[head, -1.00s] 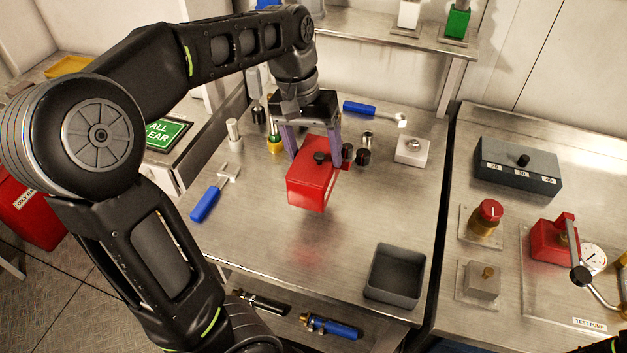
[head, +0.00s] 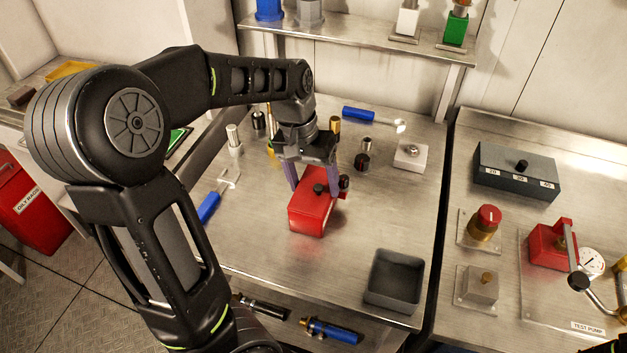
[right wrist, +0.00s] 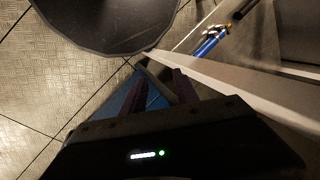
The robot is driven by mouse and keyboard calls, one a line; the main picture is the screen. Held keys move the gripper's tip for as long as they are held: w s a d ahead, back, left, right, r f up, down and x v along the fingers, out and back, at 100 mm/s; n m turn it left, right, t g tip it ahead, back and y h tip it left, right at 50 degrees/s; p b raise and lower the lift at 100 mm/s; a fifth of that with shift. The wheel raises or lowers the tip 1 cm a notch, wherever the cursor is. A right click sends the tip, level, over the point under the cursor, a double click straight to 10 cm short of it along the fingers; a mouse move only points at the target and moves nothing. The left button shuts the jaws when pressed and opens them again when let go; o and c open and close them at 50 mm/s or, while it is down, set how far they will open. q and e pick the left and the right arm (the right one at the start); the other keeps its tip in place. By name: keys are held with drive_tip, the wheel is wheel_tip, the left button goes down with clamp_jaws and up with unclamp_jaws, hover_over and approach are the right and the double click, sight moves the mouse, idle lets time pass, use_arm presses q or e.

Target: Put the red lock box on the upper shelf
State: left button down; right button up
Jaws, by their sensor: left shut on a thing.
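The red lock box (head: 311,214), with a black knob on its top, is in the head view above the middle of the steel bench. My left gripper (head: 316,187) is shut on it from above, a purple finger on each side. A gap between its underside and the bench is hard to judge. The upper shelf (head: 345,46) runs along the back wall, behind and above the box. My right gripper (right wrist: 158,84) shows in the right wrist view, fingers apart, with nothing seen held between them.
On the shelf stand a blue item (head: 269,9), a grey one (head: 310,12), a white one (head: 407,20) and a green one (head: 456,26); its middle is clear. A grey tray (head: 393,281) and a white block (head: 410,156) are on the bench.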

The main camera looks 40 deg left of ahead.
use_arm(q)
drive_tip(key=shift+c, duration=0.8)
unclamp_jaws()
wheel_tip(320, 180, up, 12)
drive_tip(key=a, duration=0.2)
drive_tip(key=shift+s, duration=0.35)
